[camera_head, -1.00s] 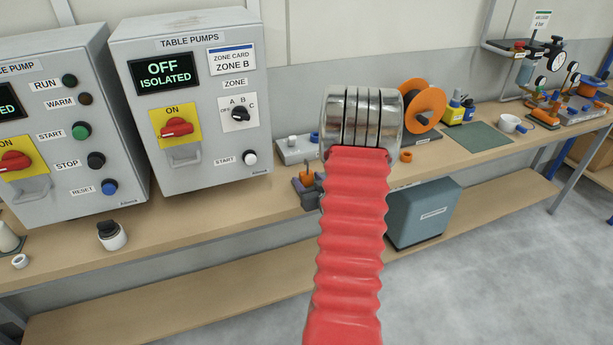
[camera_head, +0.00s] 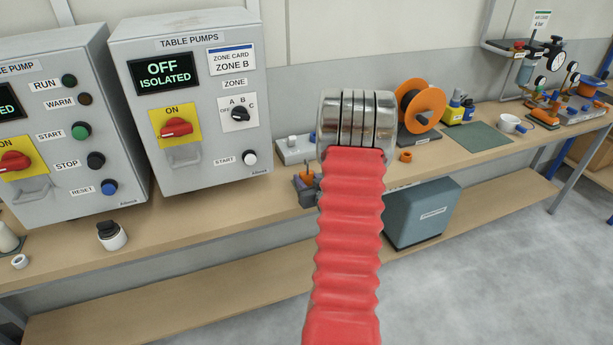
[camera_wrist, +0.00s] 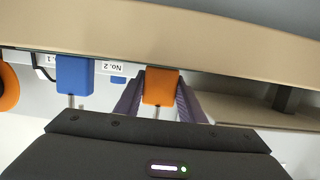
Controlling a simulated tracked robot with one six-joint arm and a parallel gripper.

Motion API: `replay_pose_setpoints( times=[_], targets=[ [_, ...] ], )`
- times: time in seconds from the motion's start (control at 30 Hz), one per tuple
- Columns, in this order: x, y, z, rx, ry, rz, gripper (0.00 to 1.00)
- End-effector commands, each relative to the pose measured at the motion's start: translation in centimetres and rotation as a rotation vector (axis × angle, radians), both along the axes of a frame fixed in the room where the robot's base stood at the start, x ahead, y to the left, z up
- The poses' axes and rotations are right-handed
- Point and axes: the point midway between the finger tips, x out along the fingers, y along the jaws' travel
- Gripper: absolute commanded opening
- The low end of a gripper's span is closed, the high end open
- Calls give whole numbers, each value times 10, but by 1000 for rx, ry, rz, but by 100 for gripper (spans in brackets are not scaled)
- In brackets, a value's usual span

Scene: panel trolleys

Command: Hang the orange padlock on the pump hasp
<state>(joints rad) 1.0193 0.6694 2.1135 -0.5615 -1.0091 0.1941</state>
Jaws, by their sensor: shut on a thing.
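The orange padlock (camera_wrist: 160,87) is between the two dark fingers of my gripper (camera_wrist: 160,98) in the wrist view. My gripper is shut on it, and a thin metal part shows below its orange body. In the head view my red ribbed arm covers the middle, and I cannot clearly make out the gripper. The TABLE PUMPS panel (camera_head: 200,60) shows OFF ISOLATED. Its red handle (camera_head: 176,128) sits on a yellow plate, with an empty grey hasp loop (camera_head: 184,157) below. Another panel at the left has a similar loop (camera_head: 30,190).
A blue padlock (camera_wrist: 75,75) hangs beside the orange one in the wrist view, near number labels. The bench (camera_head: 165,210) carries a white-and-black container (camera_head: 111,236), an orange reel (camera_head: 425,103) and a green mat (camera_head: 478,138). The bench in front of the TABLE PUMPS panel is mostly clear.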

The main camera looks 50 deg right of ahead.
Motion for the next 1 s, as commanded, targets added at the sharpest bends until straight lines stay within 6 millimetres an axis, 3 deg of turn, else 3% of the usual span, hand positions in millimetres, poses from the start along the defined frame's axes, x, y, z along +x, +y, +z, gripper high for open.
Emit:
replay_pose_setpoints(
  times=[0.27, 1.0],
  targets=[
    [0, 0, 3, -1, -1, 0, 14],
    [0, 0, 34, -1, 0, 0, 14]
  ],
)
